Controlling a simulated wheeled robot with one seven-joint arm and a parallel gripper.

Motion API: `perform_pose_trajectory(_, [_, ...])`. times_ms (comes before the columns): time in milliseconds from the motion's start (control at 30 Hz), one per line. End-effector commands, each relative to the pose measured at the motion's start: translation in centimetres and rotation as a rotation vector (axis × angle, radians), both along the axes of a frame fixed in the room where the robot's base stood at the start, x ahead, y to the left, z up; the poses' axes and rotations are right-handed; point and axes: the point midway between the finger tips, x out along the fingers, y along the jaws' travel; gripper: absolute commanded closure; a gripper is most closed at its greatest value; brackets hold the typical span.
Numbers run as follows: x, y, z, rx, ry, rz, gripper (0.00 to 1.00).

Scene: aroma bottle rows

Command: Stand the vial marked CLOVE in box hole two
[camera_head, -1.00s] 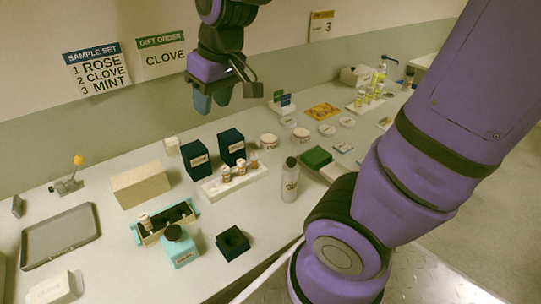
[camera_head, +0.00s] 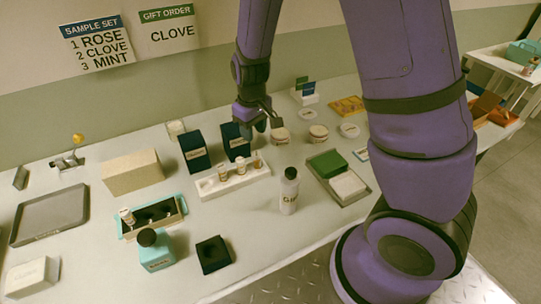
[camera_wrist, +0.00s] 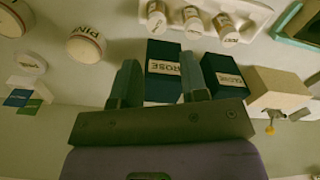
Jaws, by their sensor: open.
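Three small vials with white labels stand in a white rack (camera_head: 208,188): a left vial (camera_head: 222,173), a middle vial (camera_head: 240,166) and a right vial (camera_head: 257,160). I cannot read which is CLOVE. The rack also shows at the top of the wrist view (camera_wrist: 255,10). A teal-edged box (camera_head: 183,203) with dark holes holds one vial (camera_head: 127,216) at its left end; its other holes look empty. My gripper (camera_head: 260,122) is open and empty, above and behind the rack, close to the dark boxes. Its two fingers (camera_wrist: 160,82) show in the wrist view.
Two dark boxes (camera_head: 195,152) (camera_head: 236,142) stand behind the rack; in the wrist view they read ROSE (camera_wrist: 163,68) and apparently CLOVE (camera_wrist: 224,77). A white bottle (camera_head: 289,192) stands right of the rack, a teal bottle (camera_head: 155,252) before the teal-edged box. Round tins (camera_head: 318,133) stand right.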

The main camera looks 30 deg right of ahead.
Motion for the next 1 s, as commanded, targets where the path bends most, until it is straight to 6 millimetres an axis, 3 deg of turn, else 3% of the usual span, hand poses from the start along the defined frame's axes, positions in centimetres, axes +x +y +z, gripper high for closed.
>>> perform_pose_trajectory(400, [0.0,0.0,-5.0,-0.007,0.007,0.003,0.6])
perform_pose_trajectory(667, [0.0,0.0,-6.5,-0.006,0.005,0.004,0.6])
perform_pose_trajectory(1000, [-0.1,0.0,-10.6,-0.006,0.006,0.003,0.6])
